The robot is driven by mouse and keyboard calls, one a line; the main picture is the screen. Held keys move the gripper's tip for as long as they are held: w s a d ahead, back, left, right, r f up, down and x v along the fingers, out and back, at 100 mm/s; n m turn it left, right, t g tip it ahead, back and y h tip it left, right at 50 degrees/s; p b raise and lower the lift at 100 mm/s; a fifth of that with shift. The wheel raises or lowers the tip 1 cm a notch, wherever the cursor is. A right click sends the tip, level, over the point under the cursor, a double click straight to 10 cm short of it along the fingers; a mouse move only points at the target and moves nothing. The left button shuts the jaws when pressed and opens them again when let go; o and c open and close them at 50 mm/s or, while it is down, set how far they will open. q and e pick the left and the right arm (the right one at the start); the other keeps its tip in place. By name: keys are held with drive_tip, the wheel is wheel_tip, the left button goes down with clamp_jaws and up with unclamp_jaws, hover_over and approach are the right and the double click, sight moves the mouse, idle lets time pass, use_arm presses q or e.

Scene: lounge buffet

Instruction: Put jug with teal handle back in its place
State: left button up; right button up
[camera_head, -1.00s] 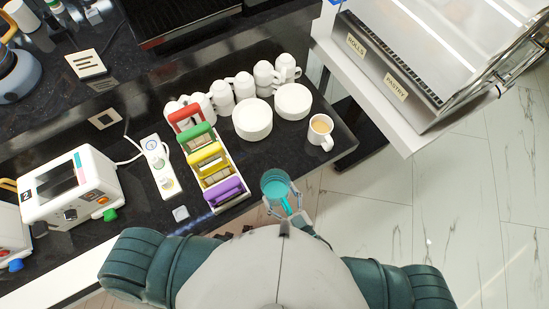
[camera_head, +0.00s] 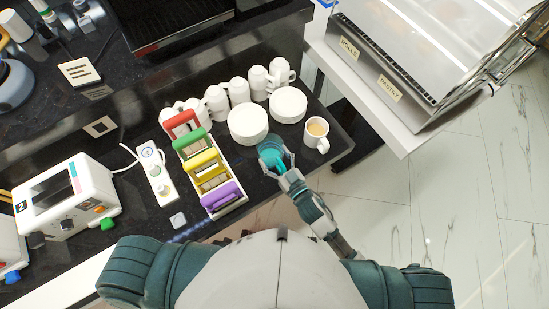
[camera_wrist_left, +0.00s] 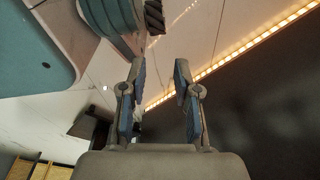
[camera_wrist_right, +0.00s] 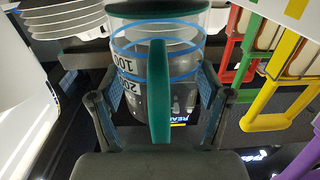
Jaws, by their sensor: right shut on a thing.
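The clear jug with a teal handle (camera_wrist_right: 160,95) stands out in the right wrist view, with blue bands and black numbers on its wall. Whether the jug touches the counter is unclear. My left gripper (camera_wrist_left: 160,85) shows in the left wrist view with its fingers apart and nothing between them.
A caddy with red, green, yellow and purple handles (camera_head: 232,206) stands left of the jug. Stacked white bowls (camera_head: 247,122) and a coffee mug (camera_head: 316,131) are close by. A pastry case (camera_head: 390,85) is at the right. Little bare counter shows around the jug.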

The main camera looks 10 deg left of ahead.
use_arm(q)
drive_tip(key=shift+w+r, duration=0.25)
drive_tip(key=shift+w, duration=0.1)
use_arm(e)
drive_tip(key=shift+f, duration=0.7)
drive_tip(key=o, duration=1.6)
drive_tip(key=shift+f, duration=0.1)
drive_tip(key=shift+c, duration=0.2)
use_arm(q)
drive_tip(key=shift+r, duration=0.1)
